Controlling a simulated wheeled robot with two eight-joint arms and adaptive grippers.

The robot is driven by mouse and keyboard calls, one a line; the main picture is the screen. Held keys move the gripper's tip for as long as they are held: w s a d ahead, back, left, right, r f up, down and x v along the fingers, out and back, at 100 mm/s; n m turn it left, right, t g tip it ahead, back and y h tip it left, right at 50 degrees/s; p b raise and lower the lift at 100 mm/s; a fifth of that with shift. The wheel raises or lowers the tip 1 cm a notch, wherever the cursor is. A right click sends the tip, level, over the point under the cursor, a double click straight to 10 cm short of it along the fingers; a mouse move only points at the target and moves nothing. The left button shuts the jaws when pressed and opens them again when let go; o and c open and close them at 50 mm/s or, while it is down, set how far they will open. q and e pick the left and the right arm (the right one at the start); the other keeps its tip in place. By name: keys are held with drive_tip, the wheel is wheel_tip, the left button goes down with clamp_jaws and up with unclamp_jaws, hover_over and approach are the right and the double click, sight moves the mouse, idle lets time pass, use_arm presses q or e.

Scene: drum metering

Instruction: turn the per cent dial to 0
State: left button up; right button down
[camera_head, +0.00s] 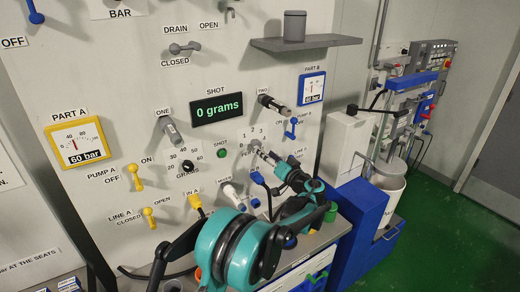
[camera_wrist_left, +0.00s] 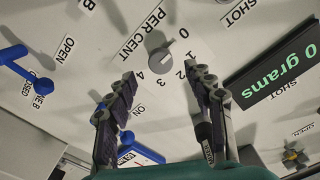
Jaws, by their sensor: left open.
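The per cent dial (camera_wrist_left: 162,60) is a small round grey knob on the pale panel, with numbers 0 to 4 around it in the left wrist view. A tab on the knob seems to point up and right, toward the 0 side; its exact setting is hard to read. My left gripper (camera_wrist_left: 160,80) is open, its two dark fingers on either side below the dial, with nothing between them. In the head view the left gripper (camera_head: 262,155) is at the PERCENT label and partly hides the dial. My right gripper is not in view.
The green display (camera_head: 217,107) reads 0 grams. The grams dial (camera_head: 187,165) and green shot button (camera_head: 221,153) lie to the left. A black-handled lever (camera_head: 273,104) stands above, a blue lever (camera_head: 291,128) to the right. A grey shelf (camera_head: 305,43) juts out higher up.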

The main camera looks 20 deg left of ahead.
use_arm(q)
drive_tip(key=v, duration=0.5)
drive_tip(key=shift+s+d, duration=0.1)
drive_tip(key=shift+s, duration=0.05)
drive_tip(key=s+a+f+m+g+h+b, duration=0.1)
drive_tip(key=s+a+f+g+h+b, duration=0.2)
drive_tip(key=s, duration=0.6)
drive_tip(key=s+f+m+h, duration=0.1)
drive_tip(key=s+f+h, duration=0.3)
drive_tip(key=s, duration=0.6)
drive_tip(key=s+d+f+m+h+b, duration=0.1)
drive_tip(key=s+d+f+h, duration=0.2)
drive_tip(key=s, duration=0.6)
drive_tip(key=s+d+f+m+h+b, duration=0.1)
drive_tip(key=s+d+f+h, duration=0.3)
drive_tip(key=s, duration=0.5)
wheel_tip(320, 180, down, 3)
drive_tip(key=d, duration=0.2)
drive_tip(key=shift+d+f+h+b, duration=0.2)
drive_tip(key=shift+d+h+b, duration=0.1)
drive_tip(key=shift+b, duration=0.1)
